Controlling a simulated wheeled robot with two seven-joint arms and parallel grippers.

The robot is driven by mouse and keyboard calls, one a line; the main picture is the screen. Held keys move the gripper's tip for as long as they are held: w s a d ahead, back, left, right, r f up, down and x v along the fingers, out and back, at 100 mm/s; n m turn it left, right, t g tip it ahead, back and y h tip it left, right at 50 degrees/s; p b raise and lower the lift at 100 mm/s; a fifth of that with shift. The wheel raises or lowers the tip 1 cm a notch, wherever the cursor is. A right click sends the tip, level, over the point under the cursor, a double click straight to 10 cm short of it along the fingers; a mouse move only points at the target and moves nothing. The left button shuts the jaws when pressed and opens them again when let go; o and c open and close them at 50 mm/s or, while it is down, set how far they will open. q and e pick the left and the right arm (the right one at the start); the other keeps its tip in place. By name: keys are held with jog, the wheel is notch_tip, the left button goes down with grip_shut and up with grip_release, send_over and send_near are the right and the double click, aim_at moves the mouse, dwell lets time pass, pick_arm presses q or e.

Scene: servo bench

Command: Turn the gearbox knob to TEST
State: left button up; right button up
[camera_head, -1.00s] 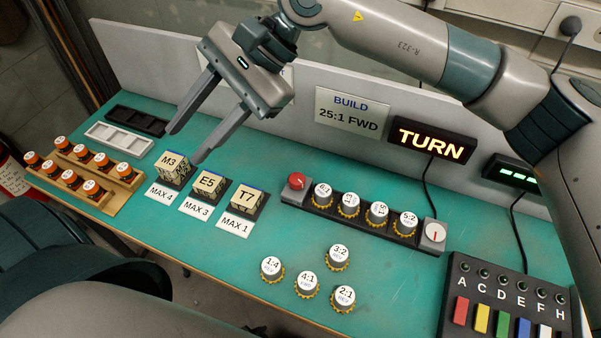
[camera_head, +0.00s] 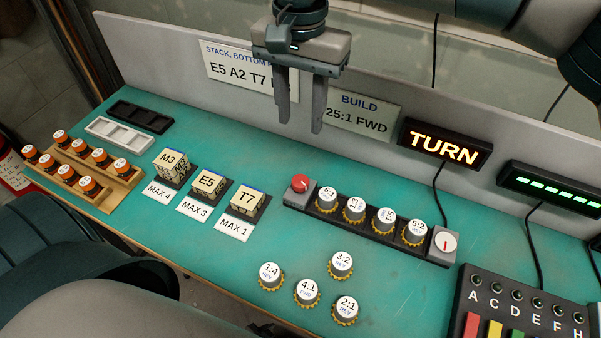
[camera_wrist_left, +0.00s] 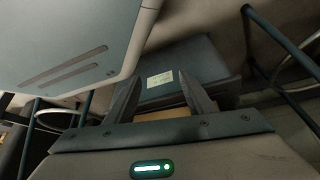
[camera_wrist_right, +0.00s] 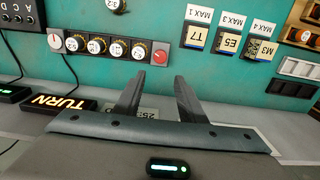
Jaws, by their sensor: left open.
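The gearbox (camera_head: 368,229) is a dark bar on the green bench holding several gears with white labelled tops. A round red knob (camera_head: 300,184) sits on its left end and a white dial (camera_head: 445,243) with a red line on its right end. The word TEST is not legible. My right gripper (camera_head: 300,127) is open and empty, pointing down in front of the signs, above and behind the red knob. The red knob also shows in the right wrist view (camera_wrist_right: 160,55), beyond the right fingertips. My left gripper (camera_wrist_left: 161,78) is open and empty, away from the bench top.
A lit TURN sign (camera_head: 444,143) stands behind the gearbox. Loose gears (camera_head: 307,292) lie in front. Blocks M3 (camera_head: 172,164), E5 (camera_head: 208,184) and T7 (camera_head: 246,199) stand to the left. A button box (camera_head: 525,300) is at right. The bench between blocks and loose gears is clear.

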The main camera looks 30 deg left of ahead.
aim_at(301, 180)
pick_arm(q)
jog(key=s+a+f+g+p, duration=0.1)
jog(key=s+a+g+p, duration=0.1)
jog(key=s, duration=0.6)
jog(key=s+a+f+g+y+p, duration=0.1)
jog(key=s+a, duration=0.3)
jog(key=s, duration=0.4)
jog(key=shift+s+a+g+y+p, duration=0.3)
jog(key=shift+s+a+g+p, duration=0.1)
jog(key=shift+g+p, duration=0.5)
pick_arm(e)
notch_tip(301, 180, down, 17)
jog(key=shift+f, duration=0.1)
jog(key=c, duration=0.8)
